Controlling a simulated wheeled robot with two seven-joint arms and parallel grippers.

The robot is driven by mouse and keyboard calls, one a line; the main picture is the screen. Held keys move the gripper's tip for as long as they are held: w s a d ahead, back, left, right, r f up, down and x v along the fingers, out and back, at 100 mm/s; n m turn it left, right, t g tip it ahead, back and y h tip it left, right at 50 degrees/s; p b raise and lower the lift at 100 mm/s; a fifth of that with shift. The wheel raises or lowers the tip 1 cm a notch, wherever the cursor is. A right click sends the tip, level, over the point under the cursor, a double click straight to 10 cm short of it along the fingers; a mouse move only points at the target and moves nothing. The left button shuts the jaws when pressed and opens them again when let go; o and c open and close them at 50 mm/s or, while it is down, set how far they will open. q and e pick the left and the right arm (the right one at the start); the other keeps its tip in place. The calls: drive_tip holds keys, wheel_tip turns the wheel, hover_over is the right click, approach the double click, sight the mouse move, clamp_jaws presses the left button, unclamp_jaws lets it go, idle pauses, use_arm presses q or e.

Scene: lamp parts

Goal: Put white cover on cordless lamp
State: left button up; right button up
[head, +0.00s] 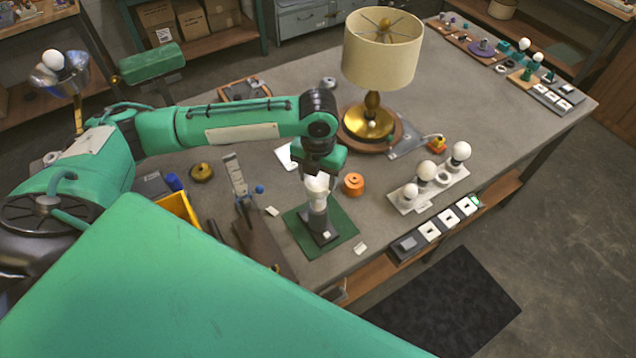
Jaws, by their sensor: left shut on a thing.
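The cordless lamp (320,230) stands upright on a dark green mat (345,226); it has a dark base and a pale upper part. My left gripper (317,177) reaches down from above, directly over the lamp, and is shut on the white cover (317,186). The cover is at the top of the lamp; I cannot tell whether it is seated on it or just above it. The fingers partly hide the cover. My right gripper is not in view.
An orange spool (354,184) stands close to the right of the cover. A large table lamp (380,60) stands behind. A white board with several bulbs (427,185) and a row of switches (438,228) lie to the right. A yellow bin (180,209) is at left.

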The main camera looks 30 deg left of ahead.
sight(318, 180)
use_arm(q)
wheel_tip(318, 180, down, 3)
drive_tip(key=shift+f+p, duration=0.2)
drive_tip(key=shift+p, duration=0.35)
drive_tip(key=shift+f, duration=0.55)
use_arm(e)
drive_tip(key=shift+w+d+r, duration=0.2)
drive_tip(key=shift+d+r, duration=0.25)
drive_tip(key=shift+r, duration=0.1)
use_arm(q)
drive_tip(key=o, duration=1)
drive_tip(key=shift+c, duration=0.2)
